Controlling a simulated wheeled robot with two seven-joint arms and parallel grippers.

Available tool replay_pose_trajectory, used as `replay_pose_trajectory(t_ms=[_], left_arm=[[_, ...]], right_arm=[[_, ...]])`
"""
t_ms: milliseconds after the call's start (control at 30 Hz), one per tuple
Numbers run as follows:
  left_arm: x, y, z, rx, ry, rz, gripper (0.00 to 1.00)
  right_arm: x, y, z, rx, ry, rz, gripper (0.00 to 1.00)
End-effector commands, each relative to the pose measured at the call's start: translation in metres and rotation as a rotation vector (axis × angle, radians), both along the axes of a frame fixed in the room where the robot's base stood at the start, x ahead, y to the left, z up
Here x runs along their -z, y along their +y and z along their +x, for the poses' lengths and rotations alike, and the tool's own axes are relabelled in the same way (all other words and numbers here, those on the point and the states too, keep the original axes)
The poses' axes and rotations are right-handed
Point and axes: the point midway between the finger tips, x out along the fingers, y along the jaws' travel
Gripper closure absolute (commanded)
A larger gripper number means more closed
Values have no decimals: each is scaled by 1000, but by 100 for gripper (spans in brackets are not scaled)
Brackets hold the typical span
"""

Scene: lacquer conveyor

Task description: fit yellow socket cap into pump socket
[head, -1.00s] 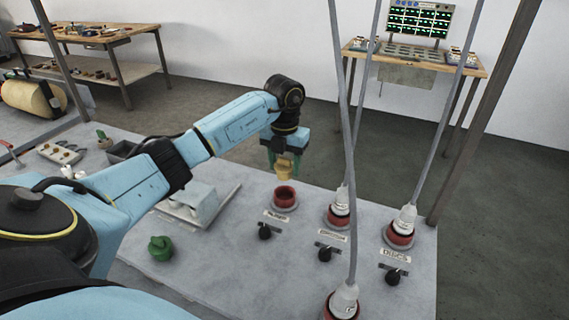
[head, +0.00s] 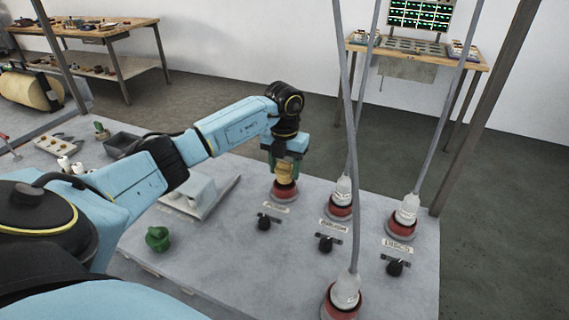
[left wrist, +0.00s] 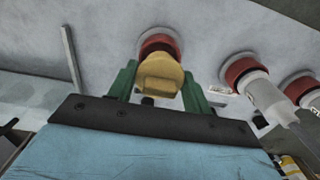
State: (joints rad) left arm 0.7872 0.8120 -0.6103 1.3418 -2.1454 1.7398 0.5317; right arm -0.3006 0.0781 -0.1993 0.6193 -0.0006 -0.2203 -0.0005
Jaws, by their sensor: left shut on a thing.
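The yellow socket cap (head: 285,173) is between the green fingers of my left gripper (head: 285,168), which is shut on it. It is at the mouth of the red pump socket (head: 285,192), the leftmost in the back row of sockets. In the left wrist view the cap (left wrist: 160,76) covers the lower part of the red socket (left wrist: 158,43), between the fingers of my left gripper (left wrist: 157,88). I cannot tell how deep the cap sits in the socket. My right gripper is not in view.
Other red sockets hold white plugs (head: 343,190) with grey cables rising from them. Black switches (head: 264,222) stand in front of the sockets. A green cap (head: 158,238) lies on the grey panel at left. A pale raised box (head: 188,192) stands left of the gripper.

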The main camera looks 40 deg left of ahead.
Motion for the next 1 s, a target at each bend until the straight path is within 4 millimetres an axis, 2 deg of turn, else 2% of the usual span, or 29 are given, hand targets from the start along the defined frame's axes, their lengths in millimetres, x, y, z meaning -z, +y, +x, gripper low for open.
replay_pose_trajectory(t_ms=[400,1000], left_arm=[[3,0,0,0,-1,0,73],[3,0,0,-1,-1,0,73]], right_arm=[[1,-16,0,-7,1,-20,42],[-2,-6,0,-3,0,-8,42]])
